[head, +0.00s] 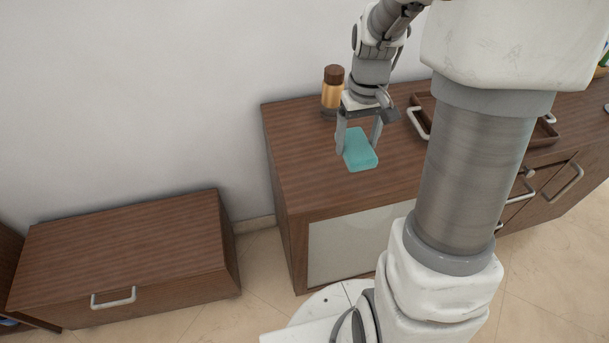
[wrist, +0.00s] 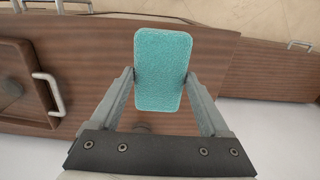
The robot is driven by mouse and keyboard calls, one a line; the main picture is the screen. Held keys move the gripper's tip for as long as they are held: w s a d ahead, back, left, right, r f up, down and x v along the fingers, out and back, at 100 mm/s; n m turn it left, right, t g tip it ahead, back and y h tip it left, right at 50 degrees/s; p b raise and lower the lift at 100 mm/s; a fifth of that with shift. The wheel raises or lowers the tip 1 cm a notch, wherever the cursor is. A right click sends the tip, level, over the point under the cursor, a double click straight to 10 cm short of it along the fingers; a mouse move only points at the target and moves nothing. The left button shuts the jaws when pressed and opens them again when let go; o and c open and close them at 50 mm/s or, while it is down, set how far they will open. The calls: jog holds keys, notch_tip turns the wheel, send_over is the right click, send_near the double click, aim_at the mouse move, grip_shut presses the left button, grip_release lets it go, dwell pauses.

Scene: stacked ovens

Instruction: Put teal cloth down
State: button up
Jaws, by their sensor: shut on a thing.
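The teal cloth (head: 359,151) is a small rounded rectangular block over the left part of the brown wooden cabinet top (head: 300,175). My gripper (head: 358,146) points down with a finger on each side of it. In the wrist view the teal cloth (wrist: 163,68) lies between the two fingertips of my gripper (wrist: 163,78), which are shut on its sides. Whether the cloth touches the cabinet top or hangs just above it, I cannot tell.
A bottle with amber contents and a brown cap (head: 332,92) stands behind my gripper near the wall. A brown tray with light handles (head: 422,108) is to the right, partly hidden by my arm. A lower brown cabinet (head: 120,240) stands at left. The cabinet top's front left is clear.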

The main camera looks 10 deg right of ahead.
jog(key=w+a+f, duration=0.2)
jog(key=a, duration=0.1)
jog(key=w+a+f, duration=0.2)
jog(key=a, duration=0.1)
jog(key=w+a+f+b, duration=0.1)
jog(key=a+f, duration=0.1)
jog(key=a, duration=0.1)
jog(key=shift+w+a+f, duration=0.3)
jog(key=shift+w+f, duration=0.1)
jog(key=shift+f+b, duration=0.45)
jog(key=shift+f, duration=1.5)
jog(key=shift+f, duration=0.15)
jog(key=o, duration=1.3)
